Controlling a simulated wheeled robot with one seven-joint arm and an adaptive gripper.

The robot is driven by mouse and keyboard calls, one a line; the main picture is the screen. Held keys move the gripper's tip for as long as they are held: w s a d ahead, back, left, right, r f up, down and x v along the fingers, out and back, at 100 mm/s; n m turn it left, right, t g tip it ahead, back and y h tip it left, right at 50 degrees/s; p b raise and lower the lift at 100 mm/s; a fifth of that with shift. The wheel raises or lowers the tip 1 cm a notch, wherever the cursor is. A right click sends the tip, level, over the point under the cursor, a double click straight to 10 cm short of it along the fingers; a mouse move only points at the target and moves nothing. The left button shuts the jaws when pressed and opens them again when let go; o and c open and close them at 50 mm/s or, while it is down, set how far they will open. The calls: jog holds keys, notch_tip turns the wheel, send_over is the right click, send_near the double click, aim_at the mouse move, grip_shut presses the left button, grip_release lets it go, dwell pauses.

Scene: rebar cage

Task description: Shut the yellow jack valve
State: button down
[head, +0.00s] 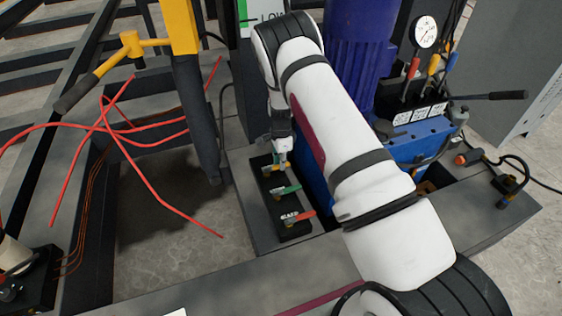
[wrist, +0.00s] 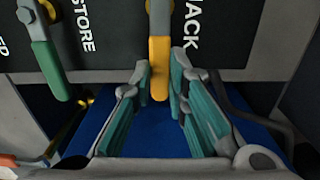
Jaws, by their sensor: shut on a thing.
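The yellow jack valve handle (wrist: 159,62) is in the wrist view at top middle, next to the word JACK on a black valve block (wrist: 117,50). It points straight down the picture, towards my gripper. My gripper (wrist: 161,80) has its teal-padded fingers on both sides of the lower end of the handle and is shut on it. In the head view, my gripper (head: 281,158) reaches down to the far end of the black valve block (head: 284,232). My fingers largely hide the yellow handle there.
A green handle (wrist: 51,68) marked STORE is left of the yellow one. A red handle (head: 299,214) is nearer on the block. A blue cylinder (head: 358,55) and a pressure gauge (head: 425,32) stand right of my arm. Red cables (head: 140,140) and a yellow post (head: 179,27) are left.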

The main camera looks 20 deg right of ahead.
jog(key=c, duration=1.6)
grip_release()
jog(key=shift+o, duration=0.2)
notch_tip(320, 180, up, 12)
